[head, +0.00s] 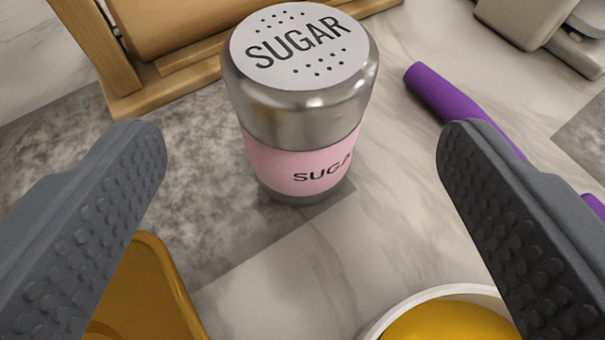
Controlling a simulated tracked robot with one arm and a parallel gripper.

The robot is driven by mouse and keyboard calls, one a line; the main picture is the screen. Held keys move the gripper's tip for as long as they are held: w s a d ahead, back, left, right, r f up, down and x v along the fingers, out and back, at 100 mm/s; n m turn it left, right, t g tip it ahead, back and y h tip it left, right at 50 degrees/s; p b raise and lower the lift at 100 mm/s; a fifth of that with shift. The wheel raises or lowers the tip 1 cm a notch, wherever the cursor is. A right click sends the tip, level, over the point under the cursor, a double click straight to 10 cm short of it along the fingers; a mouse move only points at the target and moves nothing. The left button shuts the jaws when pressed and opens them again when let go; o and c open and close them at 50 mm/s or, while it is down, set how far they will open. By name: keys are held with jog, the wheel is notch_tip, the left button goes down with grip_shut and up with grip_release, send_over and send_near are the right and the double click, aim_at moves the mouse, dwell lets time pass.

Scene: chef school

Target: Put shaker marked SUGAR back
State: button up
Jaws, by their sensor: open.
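The shaker marked SUGAR (295,120) stands upright on the counter in the upper middle of the head view. It has a silver metal top with holes and the word SUGAR, and a pink label band with part of the same word. My gripper (302,145) is open, one grey studded finger at the left and one at the right. The shaker is between and beyond the fingertips, and neither finger appears to touch it.
A wooden stand (175,72) is behind the shaker at upper left. A purple object (450,98) lies at right. A yellow-brown object (150,300) and a white-rimmed bowl with yellow contents (450,322) are in front. A beige-grey appliance (525,20) stands at upper right.

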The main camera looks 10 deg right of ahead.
jog(key=shift+p+v, duration=0.3)
jog(key=shift+v, duration=2.6)
jog(key=w+a+r+t, duration=0.1)
jog(key=a+r, duration=0.3)
jog(key=r, duration=0.8)
jog(key=a+r+t, duration=0.1)
jog(key=a+r, duration=0.3)
jog(key=r, duration=0.8)
jog(key=s+a+r+n+y, duration=0.1)
jog(key=s+a+r, duration=0.3)
jog(key=r, duration=0.5)
jog(key=s+a+r+n+y, duration=0.1)
jog(key=s+a+r+y, duration=0.1)
jog(key=s+a+r, duration=0.3)
notch_tip(320, 180, up, 4)
jog(key=s, duration=0.3)
jog(key=shift+a+n, duration=0.3)
jog(key=shift+n, duration=0.1)
jog(key=shift+w+f, duration=0.1)
